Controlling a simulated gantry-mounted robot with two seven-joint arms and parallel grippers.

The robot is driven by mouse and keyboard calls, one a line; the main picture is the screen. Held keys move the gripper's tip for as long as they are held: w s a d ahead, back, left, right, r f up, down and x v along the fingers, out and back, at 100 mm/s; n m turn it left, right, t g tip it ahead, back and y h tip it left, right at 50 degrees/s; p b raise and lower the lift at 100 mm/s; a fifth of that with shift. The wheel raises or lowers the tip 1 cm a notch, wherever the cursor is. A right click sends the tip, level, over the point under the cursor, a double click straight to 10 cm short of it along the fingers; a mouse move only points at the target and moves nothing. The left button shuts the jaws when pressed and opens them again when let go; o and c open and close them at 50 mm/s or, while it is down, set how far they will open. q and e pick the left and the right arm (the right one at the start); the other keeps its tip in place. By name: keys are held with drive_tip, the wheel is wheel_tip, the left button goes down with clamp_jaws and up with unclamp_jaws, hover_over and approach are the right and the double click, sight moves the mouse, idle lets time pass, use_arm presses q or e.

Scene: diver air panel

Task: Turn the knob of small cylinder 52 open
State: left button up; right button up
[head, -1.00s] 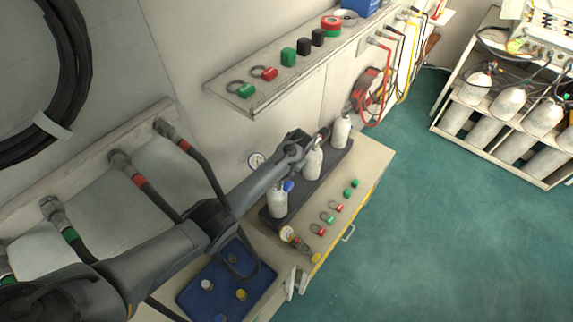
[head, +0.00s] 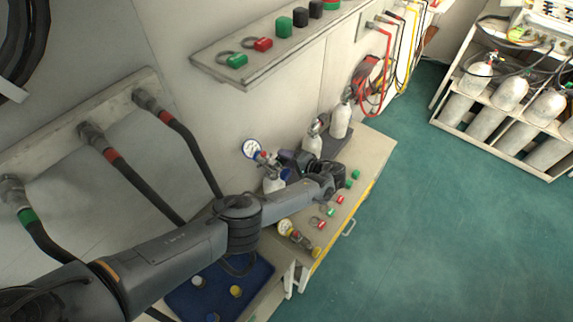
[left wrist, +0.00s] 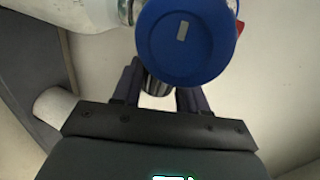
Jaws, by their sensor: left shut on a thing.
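A small white cylinder (head: 274,184) stands nearest in the row on the bench, with a valve, a blue round knob and a gauge (head: 250,148) at its top. I cannot read the number 52 on it. The blue knob (left wrist: 186,42) fills the upper middle of the left wrist view, with a small grey label on its face. My right gripper is not in view.
Two more white cylinders (head: 339,122) stand farther along the row. Red and green tagged items lie on the bench (head: 374,150) beside my left arm. A wall shelf (head: 240,75) hangs above. A blue tray (head: 258,270) lies below my arm.

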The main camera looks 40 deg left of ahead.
use_arm(q)
drive_tip(key=y+b, duration=0.2)
drive_tip(key=b, duration=0.1)
drive_tip(key=f+y+b, duration=0.1)
drive_tip(key=y+b, duration=0.2)
drive_tip(key=b, duration=0.1)
drive_tip(key=shift+d+f+b, duration=0.1)
drive_tip(key=shift+f+b, duration=0.05)
drive_tip(key=shift+b, duration=0.15)
drive_tip(key=shift+y+b, duration=0.8)
drive_tip(key=shift+b, duration=0.2)
drive_tip(key=shift+r+b, duration=0.2)
drive_tip(key=shift+b, duration=0.1)
drive_tip(key=o, duration=1.1)
